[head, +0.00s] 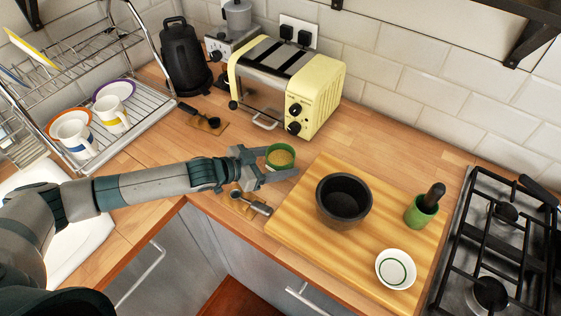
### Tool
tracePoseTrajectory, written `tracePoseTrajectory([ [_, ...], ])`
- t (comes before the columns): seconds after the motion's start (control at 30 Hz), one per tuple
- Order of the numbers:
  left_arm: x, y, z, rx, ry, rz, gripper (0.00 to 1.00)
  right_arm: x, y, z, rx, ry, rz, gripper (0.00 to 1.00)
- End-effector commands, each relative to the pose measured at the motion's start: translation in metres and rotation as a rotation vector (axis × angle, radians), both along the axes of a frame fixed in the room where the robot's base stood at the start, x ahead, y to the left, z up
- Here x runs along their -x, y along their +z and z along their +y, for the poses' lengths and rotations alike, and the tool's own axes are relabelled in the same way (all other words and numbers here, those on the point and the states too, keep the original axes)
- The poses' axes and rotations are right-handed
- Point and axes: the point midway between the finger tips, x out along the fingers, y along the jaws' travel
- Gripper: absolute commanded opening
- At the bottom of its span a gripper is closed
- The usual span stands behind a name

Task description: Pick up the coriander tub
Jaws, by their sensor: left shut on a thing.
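The coriander tub (281,163) is a small round green tub with a tan filling, near the middle of the head view. My left gripper (280,167) reaches in from the left and is shut on the tub, with its fingers on either side. The tub looks upright. Whether its base touches the counter is hidden by the fingers. My right gripper is not in view.
A wooden board (300,229) just right holds a dark bowl (344,200), a green cup with a black handle (418,214) and a white dish (395,269). A yellow toaster (317,101) stands behind. A gas hob (500,250) is at right, a dish rack (140,100) at left.

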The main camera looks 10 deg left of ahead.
Motion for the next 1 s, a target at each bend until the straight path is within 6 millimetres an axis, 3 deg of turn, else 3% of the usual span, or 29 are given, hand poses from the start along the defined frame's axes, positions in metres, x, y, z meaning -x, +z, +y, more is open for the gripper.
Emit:
tracePoseTrajectory([
  [0.33, 0.0, 0.038, 0.0, 0.001, -0.002, -0.005, 0.39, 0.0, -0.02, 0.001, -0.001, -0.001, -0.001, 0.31],
  [0.7, 0.004, 0.079, -0.073, 0.005, -0.004, -0.004, 0.39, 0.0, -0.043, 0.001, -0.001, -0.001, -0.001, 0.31],
  [1.0, 0.005, 0.103, -0.11, 0.002, -0.002, -0.002, 0.39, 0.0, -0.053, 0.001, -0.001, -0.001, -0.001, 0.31],
])
